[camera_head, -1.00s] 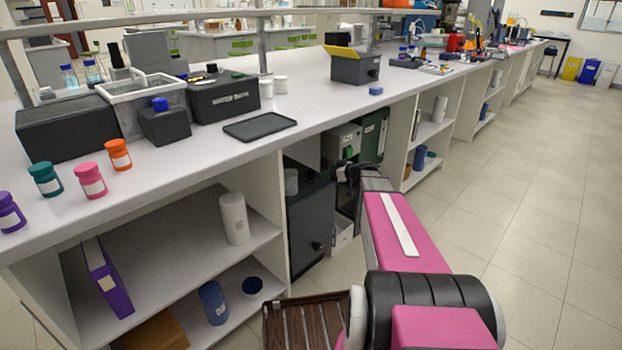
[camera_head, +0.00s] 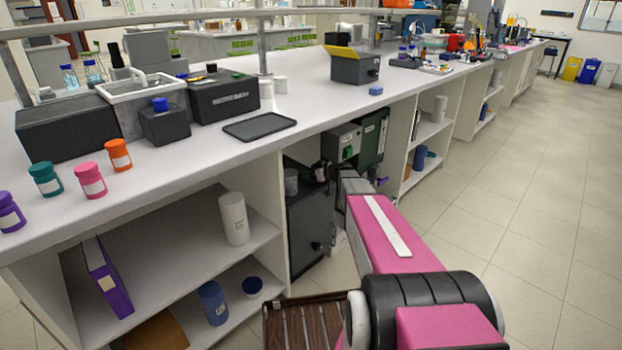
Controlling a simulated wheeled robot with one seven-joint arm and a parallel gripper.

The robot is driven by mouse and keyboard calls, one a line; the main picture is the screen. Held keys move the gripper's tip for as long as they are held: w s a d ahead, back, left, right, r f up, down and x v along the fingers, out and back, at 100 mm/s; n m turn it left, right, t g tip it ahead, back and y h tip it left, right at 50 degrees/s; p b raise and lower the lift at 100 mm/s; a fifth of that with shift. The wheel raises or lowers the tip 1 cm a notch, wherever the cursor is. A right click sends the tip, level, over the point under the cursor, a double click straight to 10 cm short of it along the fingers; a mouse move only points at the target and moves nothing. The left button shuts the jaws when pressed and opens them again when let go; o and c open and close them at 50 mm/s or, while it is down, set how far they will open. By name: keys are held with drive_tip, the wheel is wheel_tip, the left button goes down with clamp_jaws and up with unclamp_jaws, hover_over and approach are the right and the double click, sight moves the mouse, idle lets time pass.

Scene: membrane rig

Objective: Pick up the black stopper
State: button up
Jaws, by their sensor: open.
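Small coloured pieces sit on top of a dark box (camera_head: 228,98) with a pale label, on the bench. One of them, small and dark, looks like the black stopper (camera_head: 211,67); it is too small to be certain. My gripper (camera_head: 322,171) is at the end of my pink arm, below the bench top's front edge, in front of the open bay. It is far to the right of and lower than the dark box. It is small and dark in the picture; it is open, and I see nothing held in it.
A flat black tray (camera_head: 260,127) lies in front of the dark box. The white bench top (camera_head: 190,160) overhangs shelves and a dark cabinet (camera_head: 310,225) close to my gripper. A box with a yellow lid (camera_head: 352,68) stands farther right. Bottles with coloured caps stand at left.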

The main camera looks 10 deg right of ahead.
drive_tip(key=c, duration=1)
wheel_tip(320, 180, up, 10)
idle(0.3)
